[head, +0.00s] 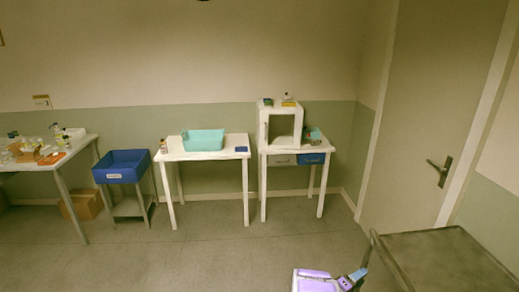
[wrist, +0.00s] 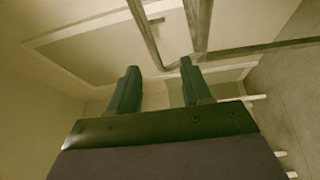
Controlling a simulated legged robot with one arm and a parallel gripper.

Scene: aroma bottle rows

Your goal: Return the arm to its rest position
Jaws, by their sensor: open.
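My gripper (wrist: 159,68) shows in the wrist view with its two dark green fingers apart and nothing between them. In the head view, a purple and white part of my arm with a blue end shows at the bottom edge, right of centre. It is low, over the floor and just left of the grey cart (head: 440,258). I cannot make out the fingers clearly in the head view.
A white table with a teal bin (head: 203,140), a table with a white box frame (head: 281,108), a blue tub (head: 121,166) on a stand and a cluttered table (head: 60,166) line the wall. A door (head: 430,110) is at right. The middle floor (head: 200,255) is clear.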

